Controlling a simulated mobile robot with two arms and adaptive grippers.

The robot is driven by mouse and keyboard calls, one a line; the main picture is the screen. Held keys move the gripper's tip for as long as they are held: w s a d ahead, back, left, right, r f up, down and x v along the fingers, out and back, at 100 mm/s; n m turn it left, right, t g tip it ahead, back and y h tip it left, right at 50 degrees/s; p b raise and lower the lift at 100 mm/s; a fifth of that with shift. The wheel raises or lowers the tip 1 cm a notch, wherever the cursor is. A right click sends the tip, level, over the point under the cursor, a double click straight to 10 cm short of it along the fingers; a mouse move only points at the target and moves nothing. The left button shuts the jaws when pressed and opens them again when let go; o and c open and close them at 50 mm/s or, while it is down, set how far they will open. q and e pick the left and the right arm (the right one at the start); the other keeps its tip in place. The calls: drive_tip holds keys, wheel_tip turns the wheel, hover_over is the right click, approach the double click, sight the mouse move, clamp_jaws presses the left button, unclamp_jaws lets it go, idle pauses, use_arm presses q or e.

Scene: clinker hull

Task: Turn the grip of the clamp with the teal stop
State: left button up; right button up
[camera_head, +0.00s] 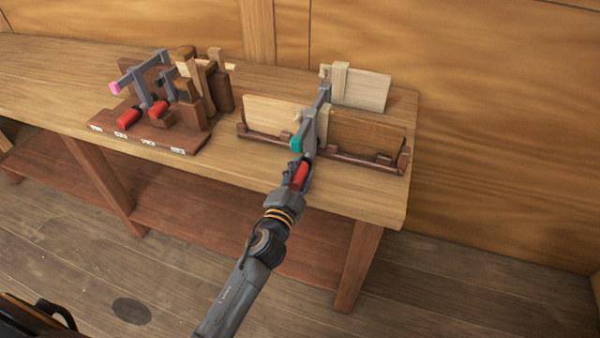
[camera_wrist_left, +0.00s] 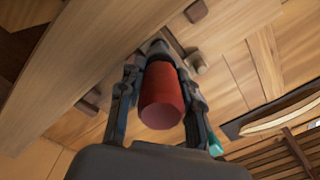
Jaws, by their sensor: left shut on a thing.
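The clamp with the teal stop (camera_head: 296,144) has a grey bar (camera_head: 321,97) and sits across the upright boards on the right part of the bench. Its red grip (camera_head: 300,176) points toward me. My left gripper (camera_head: 296,186) is shut on this grip, with one finger on each side of it. In the left wrist view the red grip (camera_wrist_left: 161,98) lies between the fingers, its round end facing the camera. The teal stop (camera_wrist_left: 215,146) shows at the lower right there, partly hidden by a finger. My right gripper is not in view.
The boards, one pale (camera_head: 275,114) and one brown (camera_head: 368,137), stand in a dark wooden cradle (camera_head: 340,160). A rack (camera_head: 160,139) with other clamps, one pink-tipped (camera_head: 115,88), and wooden blocks stands at the left. The bench top (camera_head: 228,167) between is clear.

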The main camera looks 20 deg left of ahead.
use_arm(q)
drive_tip(key=shift+f+m+b, duration=0.1)
drive_tip(key=shift+m+b, duration=0.2)
drive_tip(key=shift+m, duration=1.9)
drive_tip(key=o, duration=1.2)
drive_tip(key=shift+c, duration=0.2)
drive_tip(key=shift+s, duration=0.1)
